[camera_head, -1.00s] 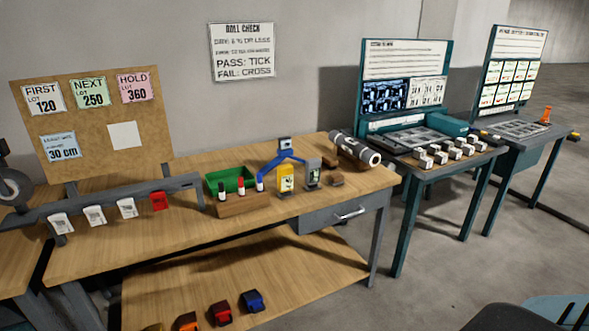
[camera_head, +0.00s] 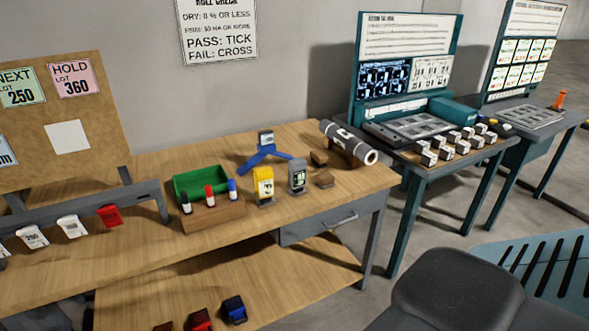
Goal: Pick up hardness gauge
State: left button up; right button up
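No label names the hardness gauge. Two upright hand-sized meters stand side by side on the wooden table: a grey meter (camera_head: 297,177) with a small display, and a yellow meter (camera_head: 263,185) to its left. Behind them is a blue splayed-leg stand (camera_head: 265,155) with a small grey display box (camera_head: 266,138) on top. I cannot tell for certain which is the gauge; the grey meter looks likely. Neither of my grippers is in view.
A green bin (camera_head: 200,180) and a wooden block holding three markers (camera_head: 212,217) stand left of the meters. A large roll (camera_head: 349,143) and small brown blocks (camera_head: 325,179) lie right. A dark rounded shape (camera_head: 445,288) fills the lower right.

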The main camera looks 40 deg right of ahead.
aim_at(297, 167)
jog(key=i+l, duration=0.15)
jog(key=l, duration=0.2)
jog(key=i+l, duration=0.15)
jog(key=l, duration=0.2)
jog(key=i+l, duration=0.15)
jog(key=l, duration=0.15)
jog(key=i+l, duration=0.15)
jog(key=l, duration=0.2)
jog(key=i+u, duration=0.05)
